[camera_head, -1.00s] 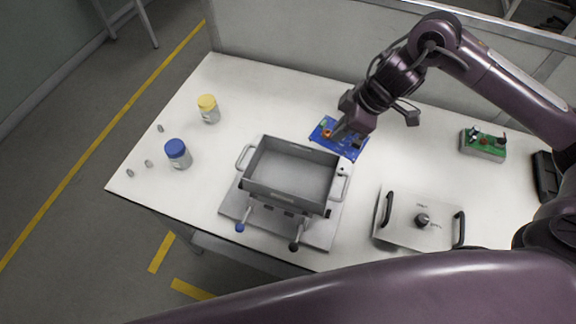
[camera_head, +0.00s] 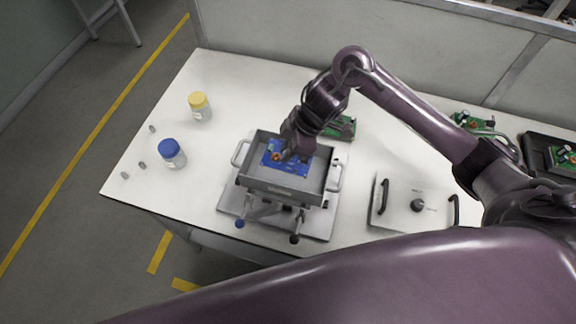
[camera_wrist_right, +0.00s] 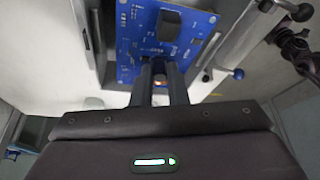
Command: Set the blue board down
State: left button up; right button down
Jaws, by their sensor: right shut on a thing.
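The blue board (camera_head: 292,172) is in the head view, over the inside of the grey open box (camera_head: 262,187), within its walls as seen from above. My right gripper (camera_head: 290,155) is over the box and shut on the board. I cannot tell whether the board touches the box floor. My left gripper is not in view; a large purple arm link of mine crosses the bottom of the head view.
A green board (camera_head: 341,128) lies behind the box. A lid with black handles (camera_head: 400,205) lies to the right. A blue-capped jar (camera_head: 172,154) and a yellow-capped jar (camera_head: 200,107) stand at the left. A dark tray (camera_head: 535,150) is at far right.

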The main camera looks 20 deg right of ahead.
notch_tip(320, 180, down, 2)
jog(key=shift+f, duration=2.25)
jog(key=shift+f, duration=0.15)
jog(key=c, duration=1.4)
grip_release()
jog(key=shift+c, duration=0.2)
jog(key=p+v, duration=0.1)
jog(key=v, duration=1)
jog(key=shift+d+r, duration=0.1)
jog(key=shift+r, duration=0.25)
jog(key=shift+s+d+r, duration=0.1)
jog(key=shift+s+r, duration=0.05)
jog(key=shift+r, duration=0.15)
